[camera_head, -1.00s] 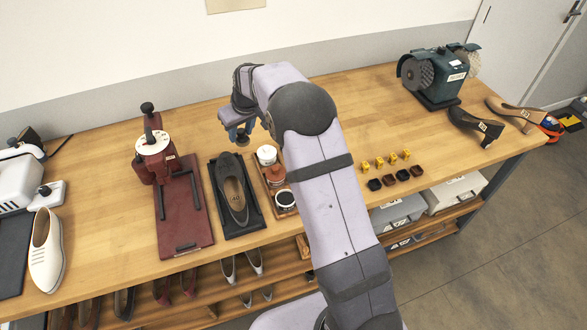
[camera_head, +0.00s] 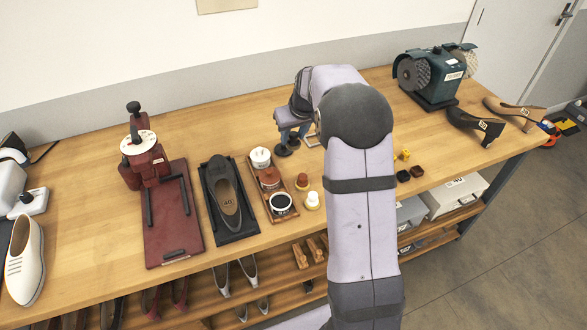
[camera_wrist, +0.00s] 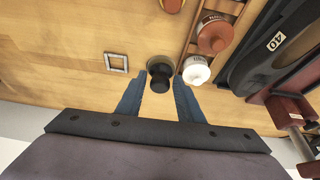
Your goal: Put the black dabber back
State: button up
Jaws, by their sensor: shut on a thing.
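My gripper (camera_head: 289,138) is shut on the black dabber (camera_wrist: 160,80), which points down between the blue fingers. Its dark round end (camera_head: 283,151) shows under the fingers in the head view. I cannot tell whether it touches the table. It is behind and to the right of the wooden tray (camera_head: 252,169). The tray holds a white jar (camera_head: 260,157), a red-brown jar (camera_head: 269,177) and a jar with a black top (camera_head: 280,203). A brown dabber (camera_head: 302,181) and a white dabber (camera_head: 312,201) stand to the tray's right.
A small pale square frame (camera_wrist: 116,62) lies on the bare table near the dabber. A dark shoe (camera_head: 228,204) lies on a black stand left of the tray. A red press (camera_head: 172,215) is further left. A bench grinder (camera_head: 436,78) stands far right. My arm hides the table's middle.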

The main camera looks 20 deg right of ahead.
aim_at(300, 143)
jog(key=shift+f+p, duration=1.45)
jog(key=shift+f, duration=3.55)
jog(key=shift+f, duration=0.2)
jog(key=o, duration=1.1)
jog(key=shift+r, duration=0.3)
jog(key=b+v, duration=0.4)
jog(key=v, duration=0.8)
jog(key=shift+f, duration=0.1)
